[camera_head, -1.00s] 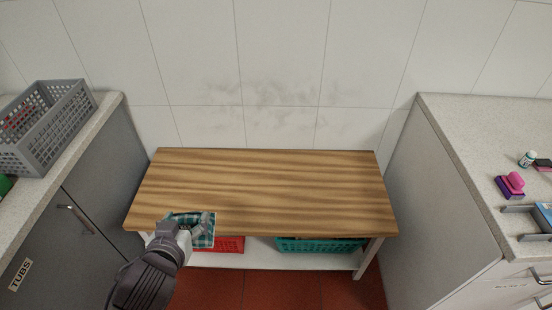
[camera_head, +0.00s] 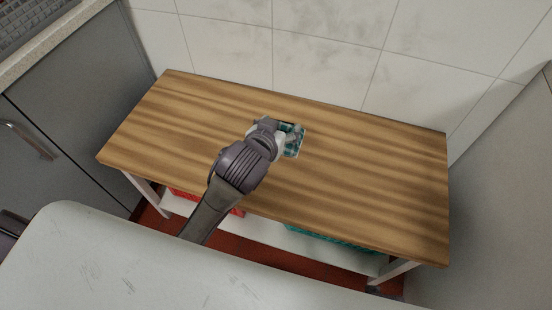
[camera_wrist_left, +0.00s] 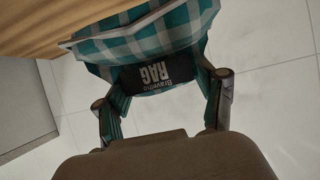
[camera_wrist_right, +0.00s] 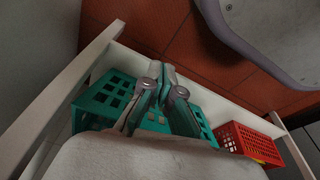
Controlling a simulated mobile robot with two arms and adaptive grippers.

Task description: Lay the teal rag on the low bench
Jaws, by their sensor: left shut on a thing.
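The teal and white checked rag (camera_head: 293,141) is at my left gripper (camera_head: 284,138), over the middle of the low wooden bench (camera_head: 375,170). In the left wrist view the rag (camera_wrist_left: 185,28) hangs between the two fingers, with a dark label reading RAG. The left gripper (camera_wrist_left: 163,95) is shut on it. The bench top (camera_wrist_left: 40,25) shows beyond the rag; I cannot tell if the rag touches it. My right gripper (camera_wrist_right: 163,75) shows only in its wrist view, low in front of the bench's lower shelf, its fingers together and empty.
On the lower shelf stand a teal basket (camera_wrist_right: 105,100) and a red basket (camera_wrist_right: 245,143). A grey cabinet (camera_head: 85,90) flanks the bench on the left and a pale one (camera_head: 505,190) on the right. A tiled wall (camera_head: 330,50) is behind. The bench top around the rag is clear.

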